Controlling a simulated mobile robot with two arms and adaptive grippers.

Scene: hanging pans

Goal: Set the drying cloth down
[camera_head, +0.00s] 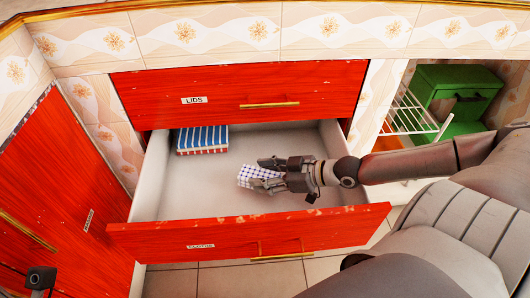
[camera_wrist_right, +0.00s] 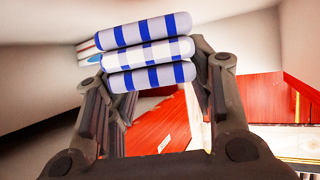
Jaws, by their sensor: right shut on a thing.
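The drying cloth (camera_head: 247,174) is a folded, blue-and-white checked cloth. My right gripper (camera_head: 265,174) is shut on it, its fingers on either side, over the inside of an open red drawer (camera_head: 180,235). In the right wrist view, the cloth (camera_wrist_right: 148,50) shows as a stack of rounded folds between the fingers. I cannot tell whether its underside touches the drawer floor. A blue-and-white striped cloth (camera_head: 202,140) lies in the drawer's back left corner. The jaws of my left gripper do not show.
A closed red drawer labelled LIDS (camera_head: 235,92) is above the open one. A white wire rack (camera_head: 410,115) and a green box (camera_head: 458,95) are at right. The drawer's left and front floor are clear.

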